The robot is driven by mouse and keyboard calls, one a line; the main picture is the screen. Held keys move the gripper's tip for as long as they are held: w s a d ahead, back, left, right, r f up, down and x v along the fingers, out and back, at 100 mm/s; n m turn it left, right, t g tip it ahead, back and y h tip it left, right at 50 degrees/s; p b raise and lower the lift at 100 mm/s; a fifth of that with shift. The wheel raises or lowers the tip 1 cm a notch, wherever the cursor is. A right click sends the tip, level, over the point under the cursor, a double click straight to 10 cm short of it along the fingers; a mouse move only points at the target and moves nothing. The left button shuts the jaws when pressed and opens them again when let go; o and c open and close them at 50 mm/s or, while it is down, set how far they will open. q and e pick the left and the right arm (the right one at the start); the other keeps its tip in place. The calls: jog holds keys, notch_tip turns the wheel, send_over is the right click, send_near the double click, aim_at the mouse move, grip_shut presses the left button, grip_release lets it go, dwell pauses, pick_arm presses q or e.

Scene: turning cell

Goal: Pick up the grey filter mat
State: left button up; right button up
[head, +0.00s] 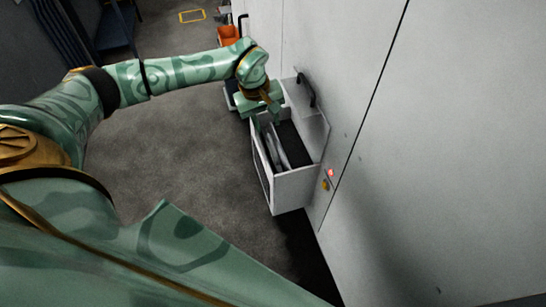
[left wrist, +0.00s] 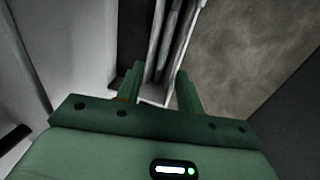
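An open white box-like housing (head: 295,190) stands out from the white wall. Inside it, a thin pale grey panel (head: 273,150), which looks like the filter mat, stands on edge beside a dark area (head: 293,145). My left gripper (head: 264,115) is over the far end of the housing, pointing down. In the left wrist view its two fingers (left wrist: 160,82) are apart, with thin upright grey strips (left wrist: 172,45) running up from between them. I cannot tell whether the fingers touch them. The panel's lower edge is hidden. My right gripper is not in view.
A black handle (head: 305,90) sits on the housing's wall-side flap. A red light and a yellow button (head: 325,184) are on the wall close by. An orange object (head: 228,35) stands farther back. The grey floor (head: 185,150) left of the housing is clear.

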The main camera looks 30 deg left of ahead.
aim_at(271, 142)
pick_arm(q)
jog(key=f, duration=0.5)
jog(key=d+f, duration=0.1)
jog(key=f, duration=0.1)
jog(key=shift+w+f+p, duration=0.15)
jog(key=shift+w+p, duration=0.05)
jog(key=shift+p, duration=0.15)
grip_shut()
